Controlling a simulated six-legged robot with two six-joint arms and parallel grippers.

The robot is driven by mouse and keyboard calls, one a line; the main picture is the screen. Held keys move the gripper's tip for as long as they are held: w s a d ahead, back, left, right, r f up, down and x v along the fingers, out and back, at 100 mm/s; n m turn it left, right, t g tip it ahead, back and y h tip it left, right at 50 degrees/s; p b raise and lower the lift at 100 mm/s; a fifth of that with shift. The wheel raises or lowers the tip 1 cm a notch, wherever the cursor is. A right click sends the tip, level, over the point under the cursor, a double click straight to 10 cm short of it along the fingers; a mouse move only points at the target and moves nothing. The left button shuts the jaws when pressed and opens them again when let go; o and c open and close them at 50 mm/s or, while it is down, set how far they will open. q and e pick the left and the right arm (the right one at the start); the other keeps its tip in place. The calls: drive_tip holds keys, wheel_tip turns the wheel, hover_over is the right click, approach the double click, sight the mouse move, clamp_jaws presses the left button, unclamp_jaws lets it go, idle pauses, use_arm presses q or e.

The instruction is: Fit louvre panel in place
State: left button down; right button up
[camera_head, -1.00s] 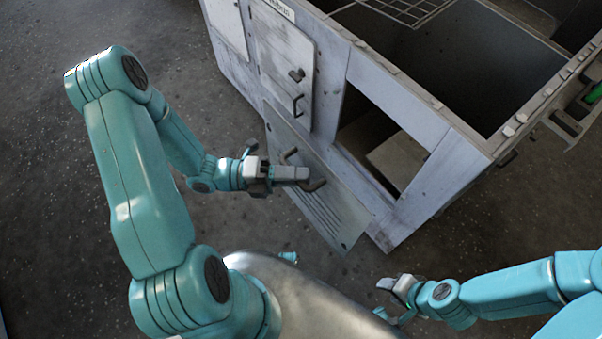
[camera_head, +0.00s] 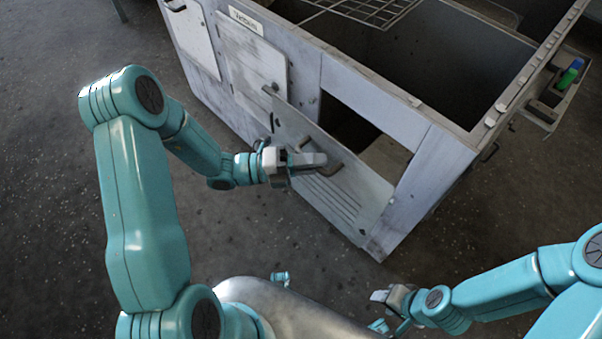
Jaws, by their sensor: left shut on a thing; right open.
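The louvre panel (camera_head: 345,200) is a flat grey plate with slots and a handle. My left gripper (camera_head: 318,160) is shut on it by the handle. The panel is tilted and stands in front of the blower housing (camera_head: 414,200), covering the lower left part of the rectangular opening (camera_head: 385,153). I cannot tell whether the panel touches the housing. My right gripper (camera_head: 378,297) is open and empty, low in the view, apart from panel and housing.
A closed door (camera_head: 250,65) and another panel (camera_head: 190,38) sit on the housing's front to the left. The housing top is open, with a wire grid (camera_head: 365,8) across part. A side tray (camera_head: 545,112) holds small green and blue items. Floor in front is clear.

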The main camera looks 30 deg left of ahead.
sight(328, 153)
use_arm(q)
drive_tip(key=w, duration=0.1)
drive_tip(key=w+d+b, duration=0.1)
drive_tip(key=w, duration=0.2)
drive_tip(key=shift+w+d+f+b, duration=0.1)
drive_tip(key=shift+d+f+b, duration=0.2)
drive_tip(key=shift+b, duration=0.1)
drive_tip(key=w+d, duration=0.3)
drive_tip(key=w, duration=0.5)
drive_tip(key=shift+m, duration=0.3)
